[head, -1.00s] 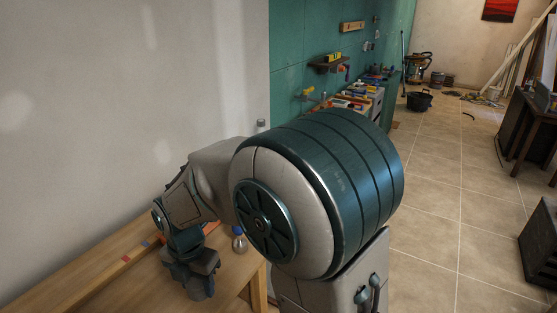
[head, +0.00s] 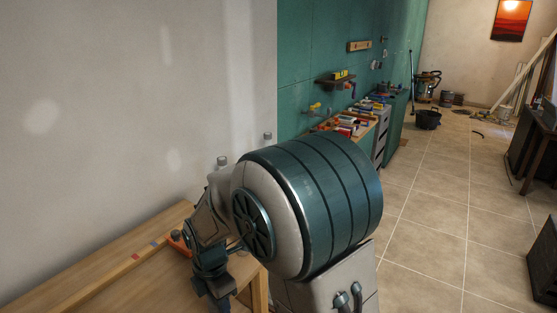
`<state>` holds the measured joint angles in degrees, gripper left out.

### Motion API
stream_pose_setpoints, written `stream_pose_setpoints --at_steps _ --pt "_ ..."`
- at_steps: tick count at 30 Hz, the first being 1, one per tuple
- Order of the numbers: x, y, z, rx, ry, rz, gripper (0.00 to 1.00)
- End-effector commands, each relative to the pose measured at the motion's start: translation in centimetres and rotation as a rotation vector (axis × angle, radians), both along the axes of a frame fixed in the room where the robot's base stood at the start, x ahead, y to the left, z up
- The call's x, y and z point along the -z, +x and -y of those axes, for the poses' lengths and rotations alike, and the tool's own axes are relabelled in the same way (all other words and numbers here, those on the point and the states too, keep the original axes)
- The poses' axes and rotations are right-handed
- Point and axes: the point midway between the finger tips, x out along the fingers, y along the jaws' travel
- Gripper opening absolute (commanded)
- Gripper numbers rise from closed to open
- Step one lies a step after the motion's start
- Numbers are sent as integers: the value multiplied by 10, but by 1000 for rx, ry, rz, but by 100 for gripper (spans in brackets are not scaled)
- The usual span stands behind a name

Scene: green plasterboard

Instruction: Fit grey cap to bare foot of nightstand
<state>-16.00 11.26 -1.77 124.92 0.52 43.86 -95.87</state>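My gripper (head: 216,291) points down over the front of the wooden bench, near the bottom edge of the head view. Its fingertips are too dark and small to tell whether they are open or hold anything. A small grey cap-like piece (head: 267,136) shows above my arm, against the wall. Another grey cap-like piece (head: 222,160) shows to its left, on top of a pale upright part. My arm hides what is below them, so I cannot make out the nightstand or a bare foot for certain.
The wooden bench (head: 110,276) carries a long wooden strip and an orange-red item (head: 180,243) beside my gripper. A tool-covered worktop (head: 350,125) stands along the green wall. A black bucket (head: 428,119) is on the tiled floor, which is mostly clear.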

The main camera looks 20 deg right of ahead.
Motion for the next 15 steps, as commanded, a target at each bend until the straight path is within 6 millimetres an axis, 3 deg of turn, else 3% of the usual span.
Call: stream_pose_setpoints --at_steps 15 --pt "79 38 57 1139 -5 -1 24"
